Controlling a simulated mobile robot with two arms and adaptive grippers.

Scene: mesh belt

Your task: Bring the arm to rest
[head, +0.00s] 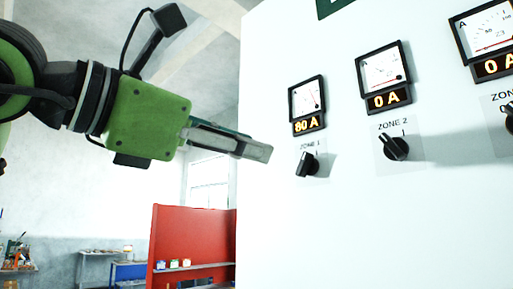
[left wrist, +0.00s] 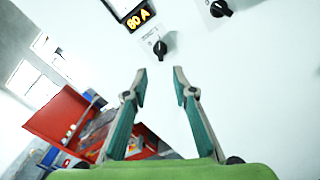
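My left gripper (head: 258,150) is in front of the white panel, left of the ZONE 1 knob (head: 308,164) in the head view. In the left wrist view its two fingers (left wrist: 160,82) are apart with nothing between them, and the ZONE 1 knob (left wrist: 160,48) shows beyond the tips, apart from them. The ZONE 1 display (head: 307,124) reads 80 A. The ZONE 2 knob (head: 394,148) is to the right, under a display (head: 389,99) that reads 0 A. My right gripper is in neither view.
The white panel (head: 300,235) fills the right of the head view. A third meter (head: 489,32) with a 0 A display is at its right edge. A red partition (head: 193,228) with a shelf of small cans stands behind at lower left. Open room lies left of the panel.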

